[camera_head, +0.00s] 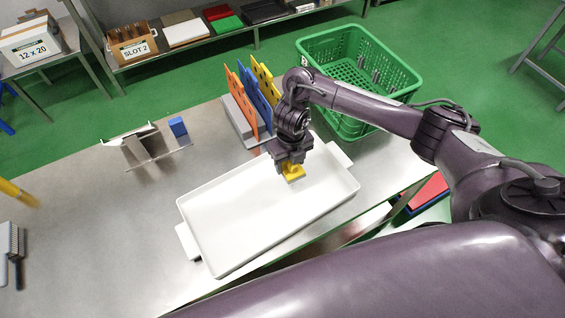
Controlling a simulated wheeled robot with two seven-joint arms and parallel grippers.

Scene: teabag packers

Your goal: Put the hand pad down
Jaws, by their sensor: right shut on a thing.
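My right gripper (291,160) points down over the white tray (222,262) and is shut on a small yellow piece, which looks like the hand pad (292,173). The pad is over the tray's upper right part. I cannot tell whether it touches the tray floor. The gripper hides the pad's top. The tray is otherwise empty and lies on the steel table (90,255). My left gripper is not in view.
A rack with orange, blue and yellow panels (262,88) stands behind the gripper. A green basket (318,42) is beyond it. A metal stand (143,147) and a blue block (178,127) are left. A brush (14,240) lies far left. The table's left middle is clear.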

